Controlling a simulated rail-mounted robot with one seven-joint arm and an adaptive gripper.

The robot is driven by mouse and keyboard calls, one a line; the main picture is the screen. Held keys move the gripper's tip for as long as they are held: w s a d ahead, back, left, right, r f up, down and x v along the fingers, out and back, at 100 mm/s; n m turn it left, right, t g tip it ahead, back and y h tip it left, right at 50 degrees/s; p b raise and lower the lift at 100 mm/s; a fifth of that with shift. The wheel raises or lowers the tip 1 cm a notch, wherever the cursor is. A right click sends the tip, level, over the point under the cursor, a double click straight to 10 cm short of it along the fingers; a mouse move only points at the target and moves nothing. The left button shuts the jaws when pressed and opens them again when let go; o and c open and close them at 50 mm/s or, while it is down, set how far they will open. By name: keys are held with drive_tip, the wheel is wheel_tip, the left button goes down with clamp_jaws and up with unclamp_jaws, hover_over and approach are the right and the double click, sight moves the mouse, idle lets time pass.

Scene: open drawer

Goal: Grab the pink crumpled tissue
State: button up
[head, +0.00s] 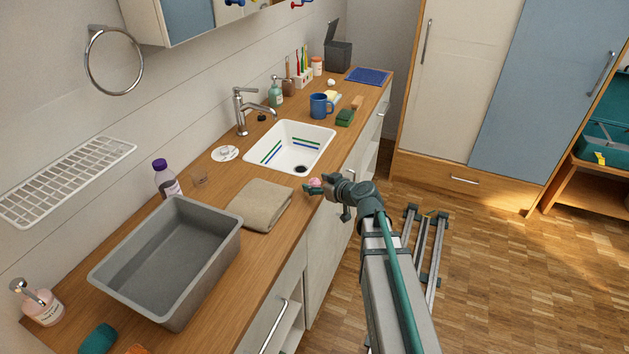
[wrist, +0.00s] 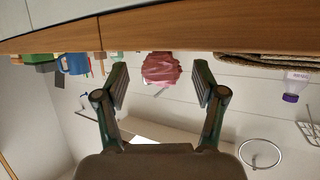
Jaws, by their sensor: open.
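The pink crumpled tissue (head: 315,181) sits at the front edge of the wooden counter, between the sink and the folded towel, and is small and partly covered by my gripper in the head view. In the wrist view, which is upside down, the tissue (wrist: 161,68) shows whole, centred between the two finger pads. My gripper (head: 313,187) is open at the counter edge, close to the tissue. In the wrist view both fingers stand apart with a gap on each side of the tissue. I see no contact.
A folded beige towel (head: 260,204) lies left of the tissue, with a grey basin (head: 170,262) beyond it. The white sink (head: 318,137) is behind the tissue. Bare wood surrounds the tissue.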

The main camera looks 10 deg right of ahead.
drive_tip(key=shift+x, duration=0.85)
drive_tip(key=shift+s, duration=0.1)
drive_tip(key=c, duration=0.8)
drive_tip(key=shift+r, duration=0.15)
